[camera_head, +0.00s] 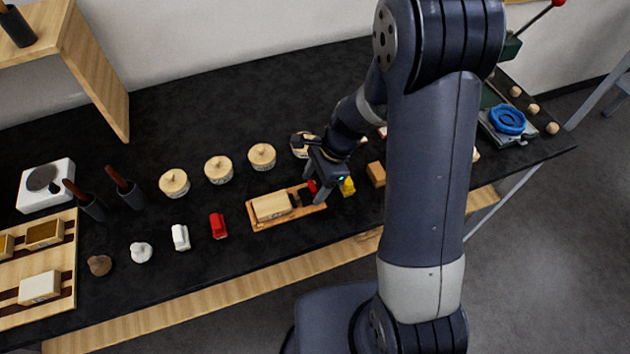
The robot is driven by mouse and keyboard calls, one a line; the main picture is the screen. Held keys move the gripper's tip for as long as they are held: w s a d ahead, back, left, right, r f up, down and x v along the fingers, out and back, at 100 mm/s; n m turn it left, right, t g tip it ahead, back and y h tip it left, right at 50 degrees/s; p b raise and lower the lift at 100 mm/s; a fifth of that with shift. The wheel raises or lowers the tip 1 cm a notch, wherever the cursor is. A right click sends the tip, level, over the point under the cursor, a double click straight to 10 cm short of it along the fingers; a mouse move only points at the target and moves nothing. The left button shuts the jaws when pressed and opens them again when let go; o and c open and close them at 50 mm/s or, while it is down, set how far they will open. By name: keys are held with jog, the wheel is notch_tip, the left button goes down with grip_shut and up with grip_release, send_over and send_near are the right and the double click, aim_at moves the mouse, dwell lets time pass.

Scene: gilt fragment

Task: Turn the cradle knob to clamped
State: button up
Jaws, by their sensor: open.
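The cradle (254,220) is a low wooden base near the front edge of the dark bench. It holds a pale wooden block (272,207) with dark parts at its right end. A small red piece (312,186), which may be the cradle knob, shows at that right end. My gripper (318,190) is open and points down over this end, close to the red piece. The gripper partly hides the red piece, so I cannot tell its setting or whether the fingers touch it.
A yellow item (348,187) and a wooden block (376,174) stand just right of my gripper. A red item (218,226) and a white item (180,237) stand left of the cradle. Lidded round pots (219,170) stand behind. My arm hides part of the bench's right side.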

jog(key=shift+c, duration=0.6)
jog(key=c, duration=0.9)
